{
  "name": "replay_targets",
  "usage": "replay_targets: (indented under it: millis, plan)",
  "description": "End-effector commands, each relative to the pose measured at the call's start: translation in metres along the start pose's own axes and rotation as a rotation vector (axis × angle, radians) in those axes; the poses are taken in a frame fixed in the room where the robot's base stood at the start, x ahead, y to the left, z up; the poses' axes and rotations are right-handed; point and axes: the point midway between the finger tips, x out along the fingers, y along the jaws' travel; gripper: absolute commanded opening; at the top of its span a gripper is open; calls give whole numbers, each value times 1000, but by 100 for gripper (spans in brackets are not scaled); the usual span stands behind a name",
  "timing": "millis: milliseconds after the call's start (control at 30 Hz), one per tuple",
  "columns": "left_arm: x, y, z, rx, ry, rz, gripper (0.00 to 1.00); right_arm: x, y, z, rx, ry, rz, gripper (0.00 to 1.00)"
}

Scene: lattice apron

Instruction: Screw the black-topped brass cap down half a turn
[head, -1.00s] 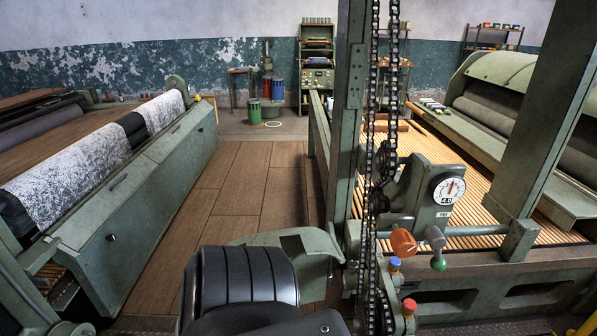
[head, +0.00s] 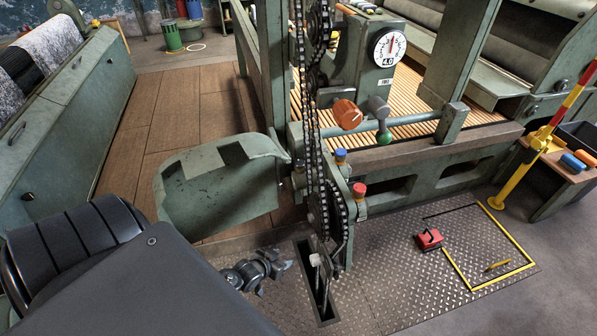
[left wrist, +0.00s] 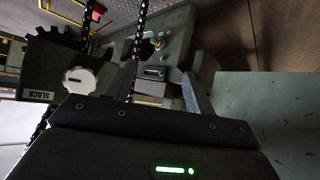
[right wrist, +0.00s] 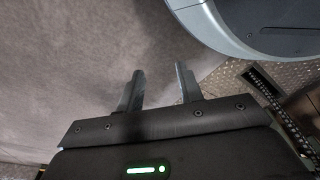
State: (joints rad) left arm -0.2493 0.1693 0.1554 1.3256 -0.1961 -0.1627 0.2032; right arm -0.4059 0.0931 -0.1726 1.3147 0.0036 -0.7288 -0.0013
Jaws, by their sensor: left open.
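I cannot make out the black-topped brass cap in any view. In the head view a blue-topped brass cap (head: 341,156) and a red-topped one (head: 359,189) stand on the green machine beside the chain. A small brass fitting (left wrist: 160,42) shows in the left wrist view, with its top unclear. My left gripper (left wrist: 160,76) is open and empty, its fingers in front of the chain (left wrist: 139,45) and a slotted block. My right gripper (right wrist: 158,70) is open and empty, facing grey floor.
The green guard plate (head: 215,190) sticks out left of the chain. An orange knob (head: 347,114) and green-tipped lever (head: 383,137) sit above the caps. A white knob (left wrist: 78,80) is near a SLACK label.

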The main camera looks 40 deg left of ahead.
Motion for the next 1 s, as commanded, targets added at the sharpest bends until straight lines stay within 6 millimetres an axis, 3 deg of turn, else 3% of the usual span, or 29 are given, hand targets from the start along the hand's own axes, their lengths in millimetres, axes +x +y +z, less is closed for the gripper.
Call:
replay_targets:
  millis: [33, 100, 200, 300, 400, 600, 767, 1000]
  plan:
    - [10, -17, -44, -5, 130, -6, 54, 7, 1, -15, 3, 21, 2, 36]
    - [-1, -34, -108, -5, 283, -6, 54, -6, 2, -34, 6, 35, 4, 36]
    - [-28, -49, -178, 12, 455, -4, 54, -26, 3, -52, 9, 51, 6, 36]
    - [-54, -55, -223, 36, 571, 1, 54, -43, 5, -62, 11, 61, 8, 36]
    - [-72, -56, -247, 52, 635, 6, 54, -54, 6, -67, 13, 67, 9, 36]
    - [-80, -56, -258, 59, 660, 8, 54, -61, 7, -69, 13, 68, 9, 36]
    - [-68, -56, -267, 57, 659, 8, 54, -63, 7, -70, 13, 71, 9, 36]
    - [-32, -54, -294, 57, 659, 8, 54, -69, 7, -73, 14, 76, 10, 36]
